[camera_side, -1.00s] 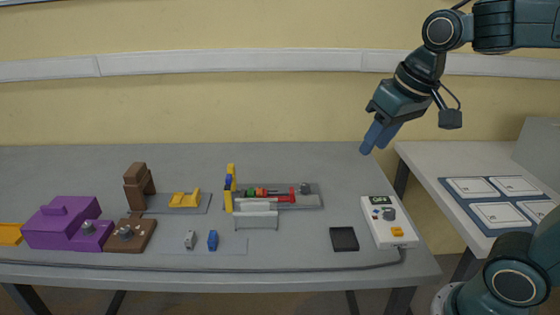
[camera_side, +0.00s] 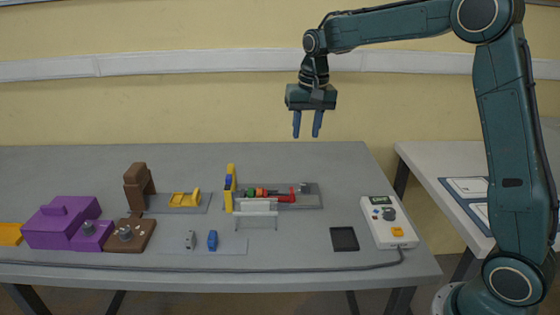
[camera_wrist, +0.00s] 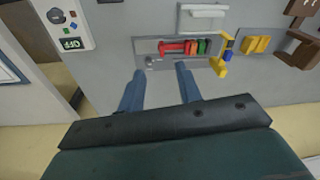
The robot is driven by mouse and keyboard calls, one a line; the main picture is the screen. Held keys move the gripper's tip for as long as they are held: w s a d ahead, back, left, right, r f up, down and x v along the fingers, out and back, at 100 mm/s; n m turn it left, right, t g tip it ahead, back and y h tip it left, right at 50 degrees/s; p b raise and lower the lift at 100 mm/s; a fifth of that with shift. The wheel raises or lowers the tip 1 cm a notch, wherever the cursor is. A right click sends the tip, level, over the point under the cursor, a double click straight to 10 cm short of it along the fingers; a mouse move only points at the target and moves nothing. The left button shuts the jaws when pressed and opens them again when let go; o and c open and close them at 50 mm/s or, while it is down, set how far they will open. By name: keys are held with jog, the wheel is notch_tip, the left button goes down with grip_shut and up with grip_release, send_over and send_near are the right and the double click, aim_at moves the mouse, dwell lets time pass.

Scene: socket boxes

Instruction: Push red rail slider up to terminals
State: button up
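The red rail slider (camera_side: 290,195) lies on a grey rail base (camera_side: 312,201) at the middle of the table. Green and orange-red pieces, likely the terminals (camera_side: 257,192), stand to its left, towards a yellow and blue upright part (camera_side: 230,188). In the wrist view the red slider (camera_wrist: 172,47) is left of the coloured terminals (camera_wrist: 200,47); any gap between them is too small to judge. My gripper (camera_side: 308,136) is open and empty, pointing down high above the table. Its two fingers (camera_wrist: 158,82) show apart in the wrist view, below the rail.
A clear-grey stand (camera_side: 256,213) is in front of the rail. A white control box (camera_side: 389,222) and a black tray (camera_side: 344,239) are at right. Small grey and blue blocks (camera_side: 212,240), a yellow part (camera_side: 185,199), a brown arch (camera_side: 138,187) and purple blocks (camera_side: 62,222) are left.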

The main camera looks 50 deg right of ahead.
aim_at(292, 190)
jog(key=w+d+f+m, duration=0.1)
jog(key=w+d+f, duration=0.1)
jog(key=w+f, duration=0.2)
jog(key=w+d+f+m+g, duration=0.1)
jog(key=w+d+f, duration=0.1)
jog(key=w+f, duration=0.2)
notch_tip(292, 190, down, 2)
jog(key=shift+d+f, duration=0.2)
jog(key=shift+d, duration=0.05)
jog(key=shift+f, duration=0.15)
notch_tip(292, 190, down, 14)
jog(key=shift+r, duration=0.25)
dwell(0.3)
grip_shut()
